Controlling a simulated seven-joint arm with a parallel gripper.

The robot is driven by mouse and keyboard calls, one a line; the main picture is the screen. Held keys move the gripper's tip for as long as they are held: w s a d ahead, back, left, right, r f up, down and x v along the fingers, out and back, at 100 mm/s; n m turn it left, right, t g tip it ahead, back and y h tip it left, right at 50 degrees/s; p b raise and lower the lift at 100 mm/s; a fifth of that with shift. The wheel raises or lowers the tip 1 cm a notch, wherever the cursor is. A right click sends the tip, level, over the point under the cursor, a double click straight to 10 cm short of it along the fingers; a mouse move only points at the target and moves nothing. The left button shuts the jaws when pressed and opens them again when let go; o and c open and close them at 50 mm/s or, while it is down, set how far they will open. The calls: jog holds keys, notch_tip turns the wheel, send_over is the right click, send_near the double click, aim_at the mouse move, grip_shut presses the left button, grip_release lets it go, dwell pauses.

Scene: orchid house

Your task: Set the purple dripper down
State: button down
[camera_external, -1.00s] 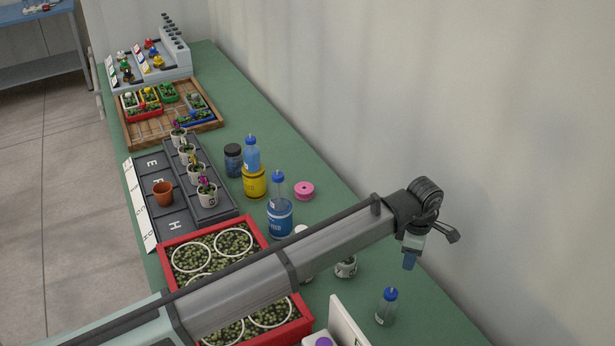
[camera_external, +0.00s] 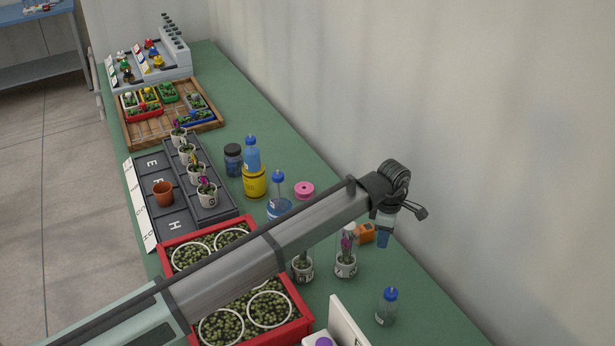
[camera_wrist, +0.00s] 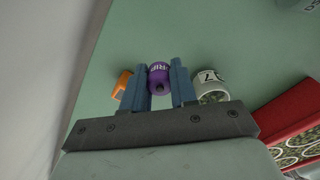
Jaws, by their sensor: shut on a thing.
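The purple dripper (camera_wrist: 159,76), with pale lettering on its side, sits between the blue fingers of my gripper (camera_wrist: 162,88) in the wrist view. My gripper is shut on it, with a finger against each side. In the external view my gripper (camera_external: 383,240) points down over the right side of the green bench, near the wall. The dripper cannot be made out there. The height of the dripper above the bench is hard to tell.
An orange object (camera_external: 366,233) and a labelled white pot (camera_external: 346,265) stand close to my gripper; the wrist view shows them on either side. A blue-capped bottle (camera_external: 386,308) stands nearer the front. A red tray (camera_external: 305,318) lies left. Green bench (camera_external: 425,290) is clear at right.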

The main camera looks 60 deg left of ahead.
aim_at(380, 259)
jog(key=shift+f, duration=3.1)
jog(key=c, duration=0.9)
grip_release()
jog(key=shift+f, duration=0.1)
notch_tip(380, 259, up, 12)
jog(key=shift+r, duration=0.15)
